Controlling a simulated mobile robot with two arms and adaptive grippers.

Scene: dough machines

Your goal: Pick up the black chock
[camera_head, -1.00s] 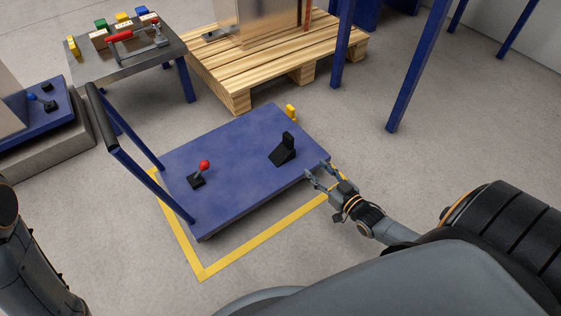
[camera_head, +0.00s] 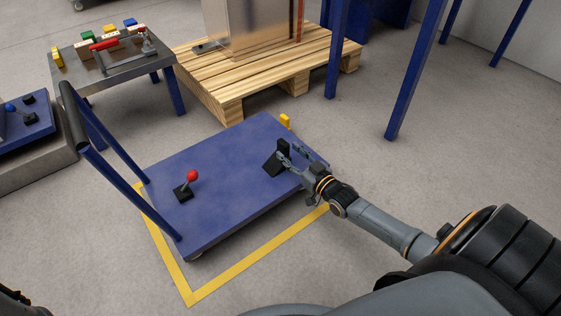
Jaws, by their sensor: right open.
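The black chock (camera_head: 271,163) is a small dark wedge with an upright back part, on the right half of the blue cart deck (camera_head: 225,190). My right gripper (camera_head: 300,152) is open and reaches over the deck from the right. Its fingers are close beside the chock, and one finger overlaps the chock's right side in the picture. I cannot tell whether they touch. My left gripper is not in view.
A red-knobbed lever on a black base (camera_head: 183,192) stands on the deck's left part, near the blue push handle (camera_head: 120,170). A yellow block (camera_head: 285,121) is at the far corner. Yellow tape (camera_head: 250,262) marks the floor. A wooden pallet (camera_head: 240,85) and metal table (camera_head: 112,72) stand behind.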

